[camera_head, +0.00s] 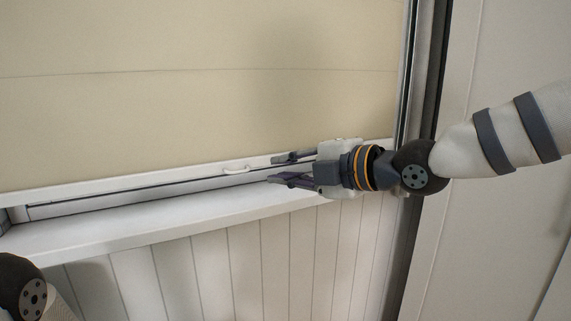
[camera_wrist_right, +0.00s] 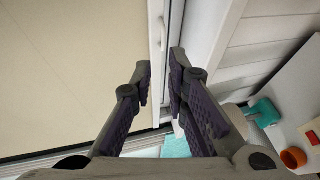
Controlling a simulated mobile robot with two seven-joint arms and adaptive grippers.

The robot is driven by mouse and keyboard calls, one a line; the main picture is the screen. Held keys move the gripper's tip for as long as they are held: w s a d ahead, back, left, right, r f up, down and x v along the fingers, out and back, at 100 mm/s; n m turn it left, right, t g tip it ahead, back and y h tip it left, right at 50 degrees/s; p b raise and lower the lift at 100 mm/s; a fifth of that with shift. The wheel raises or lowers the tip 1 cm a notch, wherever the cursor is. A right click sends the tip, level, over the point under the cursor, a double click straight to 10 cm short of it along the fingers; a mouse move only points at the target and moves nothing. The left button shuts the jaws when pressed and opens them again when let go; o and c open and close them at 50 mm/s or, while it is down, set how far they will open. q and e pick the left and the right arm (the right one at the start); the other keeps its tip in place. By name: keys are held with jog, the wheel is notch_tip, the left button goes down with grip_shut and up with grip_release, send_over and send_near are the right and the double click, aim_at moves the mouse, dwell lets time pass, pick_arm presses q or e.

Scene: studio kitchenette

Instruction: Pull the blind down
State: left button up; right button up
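The beige blind (camera_head: 200,75) hangs low over the window, its white bottom bar (camera_head: 90,187) just above the sill. A small white pull handle (camera_head: 236,168) sits on the bar; it also shows in the right wrist view (camera_wrist_right: 161,30). My right gripper (camera_head: 272,169) is open just right of the handle, its fingers pointing left along the bar. In the right wrist view the open fingers (camera_wrist_right: 161,68) have the bar between and beyond their tips. The handle lies past the fingertips, apparently not held. My left gripper is out of view; only part of my left arm shows.
The white sill (camera_head: 130,223) runs beneath the blind, above a panelled wall (camera_head: 250,265). A dark vertical frame edge (camera_head: 435,70) stands at right. An orange cup-like object (camera_wrist_right: 293,158) and a teal object (camera_wrist_right: 264,112) show in the wrist view.

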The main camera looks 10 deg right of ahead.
aim_at(239, 172)
jog(key=x, duration=0.3)
jog(key=b+x, duration=0.1)
jog(key=x, duration=0.3)
jog(key=f+b+x, duration=0.1)
jog(key=x, duration=0.2)
jog(key=shift+w+a+f, duration=0.1)
jog(key=shift+a, duration=0.2)
jog(key=shift+w+a, duration=0.4)
jog(key=shift+w, duration=0.05)
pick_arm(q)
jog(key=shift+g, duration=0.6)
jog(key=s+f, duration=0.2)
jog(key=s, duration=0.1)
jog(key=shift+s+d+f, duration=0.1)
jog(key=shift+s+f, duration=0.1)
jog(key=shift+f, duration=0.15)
pick_arm(e)
jog(key=shift+c, duration=0.4)
grip_shut()
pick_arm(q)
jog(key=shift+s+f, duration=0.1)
pick_arm(e)
jog(key=shift+f, duration=2.35)
jog(key=shift+o, duration=0.4)
grip_release()
